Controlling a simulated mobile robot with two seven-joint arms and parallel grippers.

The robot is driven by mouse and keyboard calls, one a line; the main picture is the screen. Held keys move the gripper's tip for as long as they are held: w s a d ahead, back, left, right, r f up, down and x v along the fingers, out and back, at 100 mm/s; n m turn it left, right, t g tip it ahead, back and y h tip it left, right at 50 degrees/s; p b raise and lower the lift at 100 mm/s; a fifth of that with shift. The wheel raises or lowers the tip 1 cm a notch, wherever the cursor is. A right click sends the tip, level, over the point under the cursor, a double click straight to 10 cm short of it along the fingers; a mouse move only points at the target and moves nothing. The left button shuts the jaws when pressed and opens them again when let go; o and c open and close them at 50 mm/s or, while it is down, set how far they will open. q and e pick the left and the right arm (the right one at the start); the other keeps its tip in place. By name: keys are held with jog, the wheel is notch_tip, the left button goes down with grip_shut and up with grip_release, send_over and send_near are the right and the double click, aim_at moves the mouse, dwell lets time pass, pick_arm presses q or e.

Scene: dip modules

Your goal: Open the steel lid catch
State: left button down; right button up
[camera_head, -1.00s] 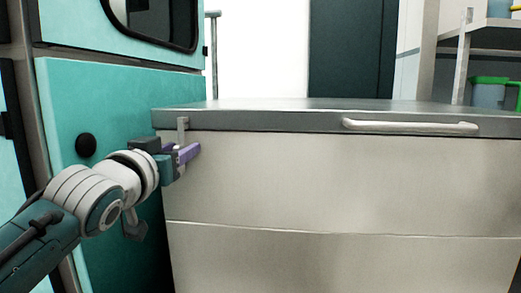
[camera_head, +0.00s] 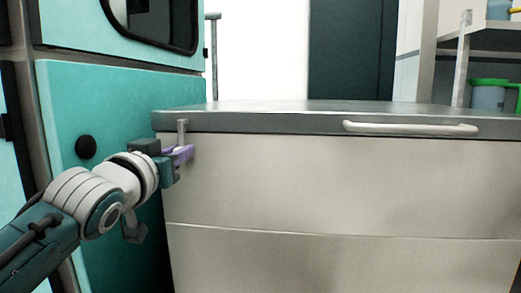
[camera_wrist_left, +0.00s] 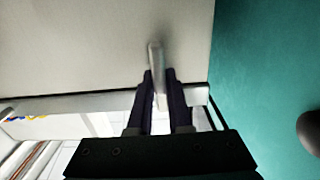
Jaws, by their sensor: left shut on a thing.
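The steel lid catch (camera_head: 182,131) is a small upright metal piece at the left end of the front of a pale grey chest (camera_head: 330,190), just under its dark grey lid (camera_head: 260,121). My left gripper (camera_head: 180,156) is at the catch, with its purple fingers shut on its lower part. In the left wrist view the catch (camera_wrist_left: 156,58) is a pale bar running between the two dark fingers (camera_wrist_left: 161,95). The fingers hide part of it. The lid lies flat on the chest. My right gripper is not in view.
A teal machine (camera_head: 115,120) with a round black knob (camera_head: 86,147) stands close on the left, near my left arm. A long bar handle (camera_head: 410,128) is on the lid's front edge. A shelf with green-rimmed containers (camera_head: 488,95) stands at the back right.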

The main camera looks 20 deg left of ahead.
pick_arm(q)
jog(key=shift+m, duration=0.3)
dwell(0.7)
jog(key=shift+d+m+p, duration=0.2)
jog(key=shift+m+p, duration=0.45)
jog(key=shift+m, duration=0.55)
jog(key=m, duration=0.5)
jog(key=d+m, duration=0.1)
jog(key=m, duration=0.2)
jog(key=shift+w+f+p, duration=0.2)
jog(key=shift+f+p, duration=0.15)
jog(key=shift+p, duration=0.05)
jog(key=shift+d+f+m, duration=0.1)
jog(key=shift+f+m, duration=0.1)
jog(key=shift+m, duration=0.95)
jog(key=shift+f+m, duration=0.15)
jog(key=shift+m, duration=1)
jog(key=c, duration=0.8)
grip_release()
jog(key=shift+c, duration=0.2)
